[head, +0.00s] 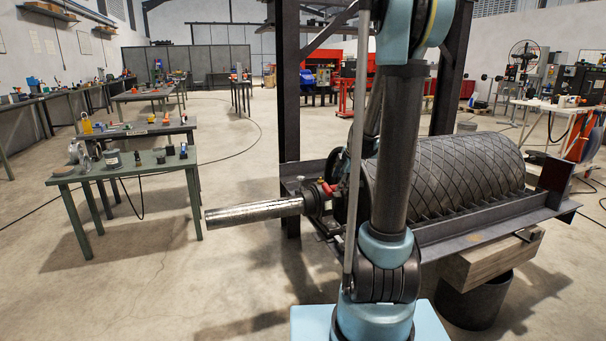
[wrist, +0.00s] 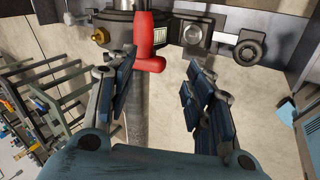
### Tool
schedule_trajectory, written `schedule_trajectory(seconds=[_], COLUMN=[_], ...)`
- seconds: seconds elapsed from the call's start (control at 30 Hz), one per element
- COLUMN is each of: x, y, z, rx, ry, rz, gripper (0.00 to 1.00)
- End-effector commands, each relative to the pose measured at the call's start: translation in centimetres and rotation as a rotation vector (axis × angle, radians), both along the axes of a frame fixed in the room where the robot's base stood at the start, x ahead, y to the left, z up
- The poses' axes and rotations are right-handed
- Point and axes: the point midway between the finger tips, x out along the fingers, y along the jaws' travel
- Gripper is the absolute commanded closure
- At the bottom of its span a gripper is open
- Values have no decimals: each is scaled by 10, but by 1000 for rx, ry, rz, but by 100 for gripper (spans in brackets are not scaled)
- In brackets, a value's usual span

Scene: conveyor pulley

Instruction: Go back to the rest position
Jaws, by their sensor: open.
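My gripper (wrist: 161,72) is open in the wrist view, with its two dark padded fingers spread apart and nothing between the pads. In the head view the same red part (head: 328,189) is small, beside the bare steel shaft (head: 255,212). The black, diamond-patterned pulley drum (head: 450,170) lies partly behind my arm. My gripper does not show in the head view.
The pulley rests on a dark steel frame (head: 480,225) with a wooden block (head: 492,262) under it. A dark upright post (head: 289,90) stands behind. A green table (head: 125,168) with containers stands at left. The floor (head: 140,285) at front left is open.

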Motion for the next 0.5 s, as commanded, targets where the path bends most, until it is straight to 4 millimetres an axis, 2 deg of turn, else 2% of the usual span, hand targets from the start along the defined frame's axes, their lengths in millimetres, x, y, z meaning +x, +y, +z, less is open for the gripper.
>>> schedule_trajectory(seconds=[0.03, 0.2, 0.5], x=[-15, -59, -137], y=[2, 7, 13], z=[4, 15, 24], rx=[20, 93, 203], ry=[18, 84, 190], rz=[-41, -209, -515], gripper=[52, 52, 52])
